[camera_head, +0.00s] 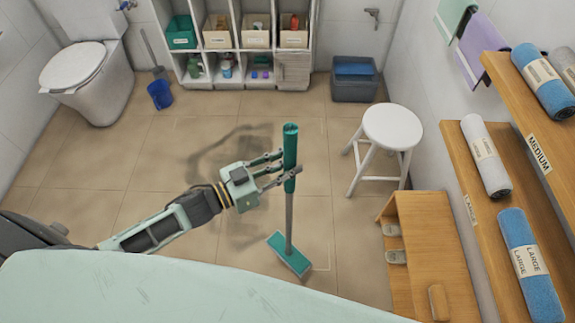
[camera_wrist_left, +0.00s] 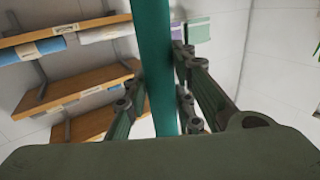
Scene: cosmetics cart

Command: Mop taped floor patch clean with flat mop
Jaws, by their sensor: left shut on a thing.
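My left gripper (camera_head: 268,172) is shut on the green upper handle of the flat mop (camera_head: 289,218). The mop stands near upright, its grey pole running down to a green flat head (camera_head: 288,254) at floor level; I cannot tell if it presses on the floor. In the left wrist view the green handle (camera_wrist_left: 154,60) passes between the fingers of the gripper (camera_wrist_left: 160,105). A dark smudged patch (camera_head: 215,150) marks the tan tile floor behind and left of the mop, partly hidden by the gripper. Faint tape lines edge it. My right gripper is not in view.
A white stool (camera_head: 392,125) stands right of the mop, with a wooden rack (camera_head: 425,250) in front of it. A cubby shelf (camera_head: 240,45) and dark bin (camera_head: 354,80) line the back wall.

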